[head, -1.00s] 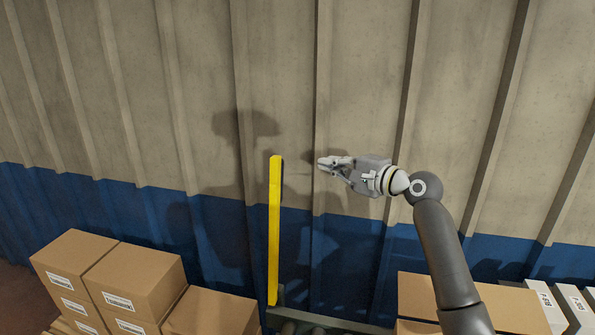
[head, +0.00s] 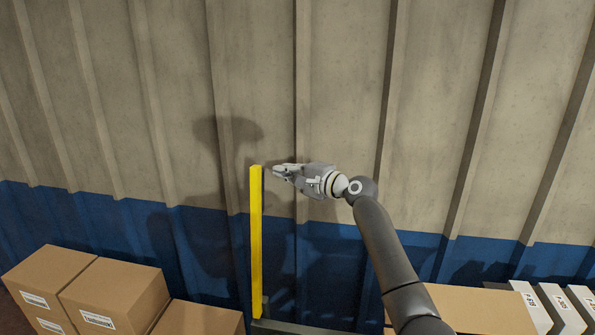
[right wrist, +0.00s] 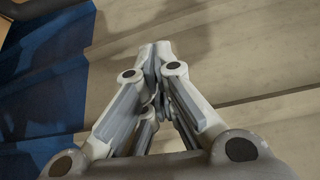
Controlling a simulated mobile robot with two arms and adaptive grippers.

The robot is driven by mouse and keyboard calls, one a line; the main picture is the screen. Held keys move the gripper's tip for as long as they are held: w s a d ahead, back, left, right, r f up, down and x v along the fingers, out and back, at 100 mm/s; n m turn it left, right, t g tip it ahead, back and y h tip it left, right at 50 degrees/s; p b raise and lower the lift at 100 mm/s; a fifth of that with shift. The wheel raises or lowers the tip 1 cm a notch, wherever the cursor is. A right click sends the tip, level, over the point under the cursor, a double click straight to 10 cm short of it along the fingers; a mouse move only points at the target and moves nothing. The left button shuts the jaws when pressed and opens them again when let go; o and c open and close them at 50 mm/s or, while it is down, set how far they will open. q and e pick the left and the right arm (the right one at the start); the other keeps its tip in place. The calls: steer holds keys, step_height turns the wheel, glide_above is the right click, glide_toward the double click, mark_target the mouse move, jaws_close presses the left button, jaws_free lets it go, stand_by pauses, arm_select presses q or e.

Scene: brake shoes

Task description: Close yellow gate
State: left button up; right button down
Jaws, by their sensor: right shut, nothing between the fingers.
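The yellow gate (head: 256,245) shows in the head view as a narrow upright yellow bar, left of centre, seen nearly edge-on. Its foot meets a grey rail at the bottom. My right gripper (head: 276,170) is shut and empty, with its fingertips just right of the gate's top end. I cannot tell whether they touch it. In the right wrist view the shut fingers (right wrist: 160,50) meet in front of the wall, with nothing between them. My left gripper is not in view.
A corrugated wall (head: 330,80), beige above and blue below, stands behind the gate. Cardboard boxes (head: 115,298) are stacked at lower left. Another cardboard box (head: 480,306) and several white labelled boxes (head: 551,304) are at lower right. The grey rail (head: 290,327) runs along the bottom.

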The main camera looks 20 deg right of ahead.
steer(key=shift+s+a+r+p, duration=0.15)
steer(key=shift+s+a+p, duration=0.45)
steer(key=shift+a, duration=0.25)
steer(key=shift+s+a+r+p, duration=0.15)
steer(key=shift+s+a+p, duration=0.3)
steer(key=shift+a+p, duration=0.3)
